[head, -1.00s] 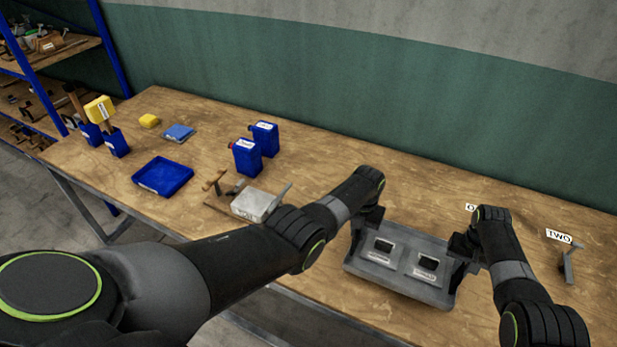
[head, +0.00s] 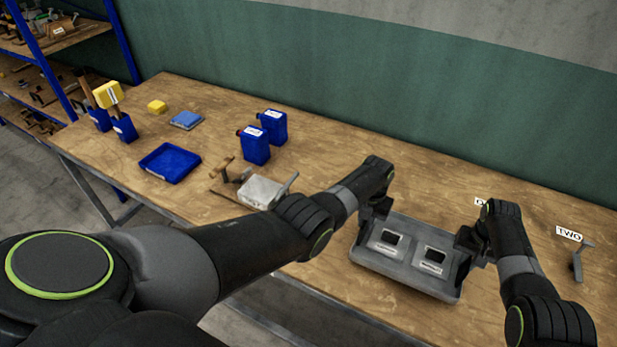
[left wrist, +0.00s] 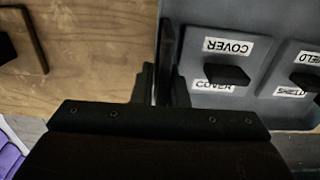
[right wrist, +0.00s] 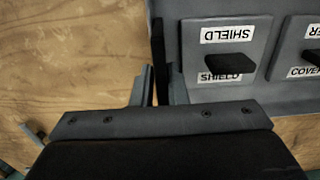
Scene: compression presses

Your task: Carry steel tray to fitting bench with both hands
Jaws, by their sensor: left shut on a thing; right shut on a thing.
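The grey steel tray (head: 405,282) is level at the right of the bench, between my two grippers. It holds a plate labelled COVER (left wrist: 228,60) and a plate labelled SHIELD (right wrist: 225,45), each with a black knob. My left gripper (left wrist: 160,85) is shut on the tray's left end wall. My right gripper (right wrist: 160,85) is shut on the opposite end wall. Whether the tray touches the wooden bench top (head: 330,155) or hangs just above it, I cannot tell. My arms partly hide the tray's ends in the head view.
A label TWO (head: 568,233) and a grey bracket (head: 580,262) are at the right. A grey block (head: 262,191) and a wooden-handled tool (head: 222,168) lie left of the tray. Blue bottles (head: 255,146), a blue tray (head: 169,162) and a blue rack (head: 124,128) stand further left.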

